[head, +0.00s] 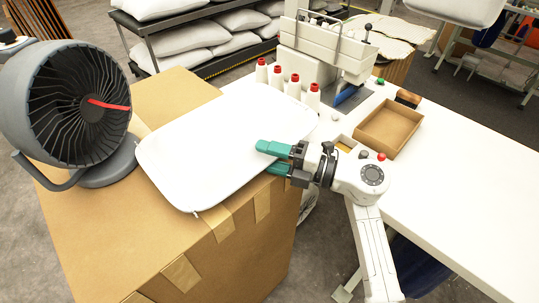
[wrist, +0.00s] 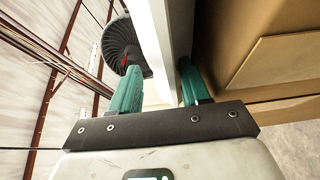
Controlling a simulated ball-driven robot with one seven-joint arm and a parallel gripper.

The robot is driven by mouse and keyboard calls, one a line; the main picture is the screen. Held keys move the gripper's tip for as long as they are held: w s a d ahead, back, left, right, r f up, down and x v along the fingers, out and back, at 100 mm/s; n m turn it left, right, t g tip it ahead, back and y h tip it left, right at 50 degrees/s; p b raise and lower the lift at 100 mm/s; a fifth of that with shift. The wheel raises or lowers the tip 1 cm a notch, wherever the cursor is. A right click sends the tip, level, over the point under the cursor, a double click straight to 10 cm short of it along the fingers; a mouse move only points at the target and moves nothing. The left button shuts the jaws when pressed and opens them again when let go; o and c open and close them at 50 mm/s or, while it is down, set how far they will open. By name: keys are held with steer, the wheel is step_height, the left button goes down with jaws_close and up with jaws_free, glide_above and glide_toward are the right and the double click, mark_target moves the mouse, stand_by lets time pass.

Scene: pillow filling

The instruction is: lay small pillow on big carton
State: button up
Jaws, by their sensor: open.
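The small white pillow (head: 225,135) lies flat on top of the big brown carton (head: 105,220) in the head view, its right end reaching towards the white table. My gripper (head: 262,158) is at the pillow's front right edge with teal fingers open. One finger overlaps the pillow in the picture and the other is lower, near the carton's side. In the wrist view the white pillow edge (wrist: 165,35) shows between the open fingers, with the carton (wrist: 240,30) on the right. Whether the fingers touch the pillow cannot be told.
A grey fan (head: 75,105) stands on the carton left of the pillow. Several white thread cones with red tops (head: 295,87) stand beyond the pillow's right end, beside a sewing machine (head: 330,45). An open cardboard tray (head: 388,130) sits on the white table (head: 460,190).

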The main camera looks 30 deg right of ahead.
steer(key=o, duration=0.6)
steer(key=shift+c, duration=0.2)
steer(key=shift+f, duration=0.1)
steer(key=p+v, duration=0.2)
steer(key=v, duration=0.7)
stand_by(0.5)
